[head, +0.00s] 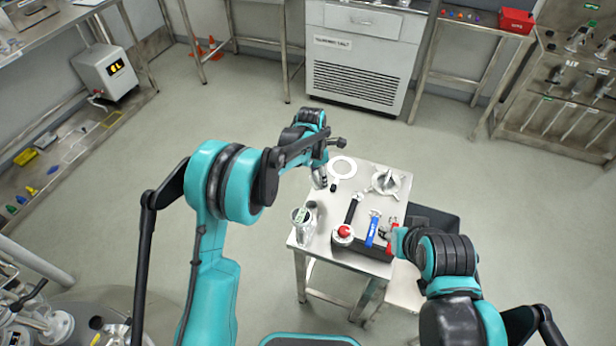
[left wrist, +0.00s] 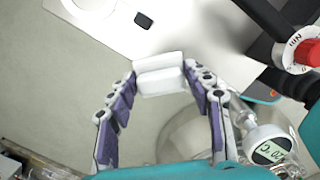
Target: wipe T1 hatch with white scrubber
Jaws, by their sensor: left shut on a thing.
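My left gripper (head: 320,178) is over the left side of the small metal table (head: 320,268). In the left wrist view, the left gripper (left wrist: 160,76) is shut on a white block, the white scrubber (left wrist: 160,84), held between its two fingertips. In the head view the fingers hide the scrubber. My right gripper (head: 391,238) is low at the table's right side, near a red-handled thing; its fingers are too small to read. No T1 label is legible, so I cannot tell which thing is the T1 hatch.
The table carries a white ring (head: 343,159), a metal flanged part (head: 393,184), a blue-handled tool (head: 373,229), a red knob (head: 344,231) and a clear vessel with a digital display (head: 303,216). A rounded metal vessel (head: 70,285) stands at lower left. Floor left of the table is clear.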

